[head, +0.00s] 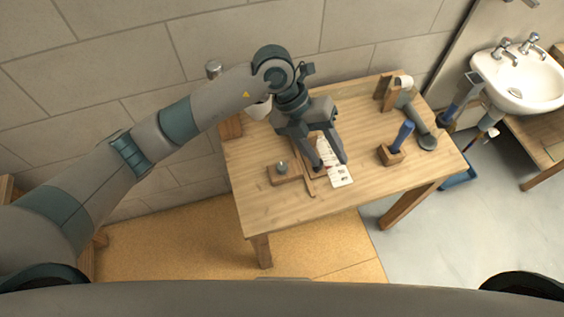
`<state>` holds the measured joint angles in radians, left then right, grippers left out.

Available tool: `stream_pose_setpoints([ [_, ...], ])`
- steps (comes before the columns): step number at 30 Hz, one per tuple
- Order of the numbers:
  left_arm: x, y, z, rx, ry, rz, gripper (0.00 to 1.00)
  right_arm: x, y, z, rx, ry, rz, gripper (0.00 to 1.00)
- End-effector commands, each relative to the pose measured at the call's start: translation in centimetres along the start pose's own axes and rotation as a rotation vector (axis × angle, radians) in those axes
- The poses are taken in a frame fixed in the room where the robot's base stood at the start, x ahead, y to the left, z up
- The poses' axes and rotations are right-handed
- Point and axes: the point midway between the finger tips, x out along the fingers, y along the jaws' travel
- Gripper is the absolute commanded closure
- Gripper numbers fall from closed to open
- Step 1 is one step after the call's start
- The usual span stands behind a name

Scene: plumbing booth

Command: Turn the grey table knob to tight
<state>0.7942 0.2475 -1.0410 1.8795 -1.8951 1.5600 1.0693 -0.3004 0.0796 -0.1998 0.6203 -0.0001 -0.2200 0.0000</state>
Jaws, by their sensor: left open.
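A small grey knob (282,166) stands on a low wooden block (287,177) near the front left of the wooden table (270,205). It looks like the grey table knob; its markings are too small to read. My left gripper (331,164) points down over the middle of the table, to the right of the knob and apart from it. My right gripper is out of view.
A blue-handled tool (403,136) stands in a wooden block. A grey pipe piece (426,139) lies at the right. A white sink (520,80) hangs beyond. The table's front is clear.

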Motion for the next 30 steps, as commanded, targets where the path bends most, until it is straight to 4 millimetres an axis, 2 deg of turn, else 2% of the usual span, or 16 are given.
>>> stream_pose_setpoints([
  [1,-0.9,2.2,1.0,-0.013,-0.022,0.114,0.54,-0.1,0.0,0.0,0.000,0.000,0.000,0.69],
  [3,-2.2,5.0,2.0,-0.041,-0.053,0.258,0.54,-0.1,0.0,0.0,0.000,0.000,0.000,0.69],
  [6,-4.1,7.9,3.1,-0.078,-0.090,0.411,0.54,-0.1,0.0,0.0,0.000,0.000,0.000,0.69],
  [9,-5.4,9.5,3.7,-0.105,-0.117,0.499,0.54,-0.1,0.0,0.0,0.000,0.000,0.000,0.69],
  [12,-6.0,10.2,3.9,-0.117,-0.127,0.535,0.54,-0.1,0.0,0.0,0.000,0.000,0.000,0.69],
  [22,-6.0,10.2,3.9,-0.118,-0.127,0.536,0.54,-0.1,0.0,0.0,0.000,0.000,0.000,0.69],
  [30,-4.9,10.8,3.9,-0.120,-0.125,0.533,0.54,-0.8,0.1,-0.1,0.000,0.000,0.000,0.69],
])
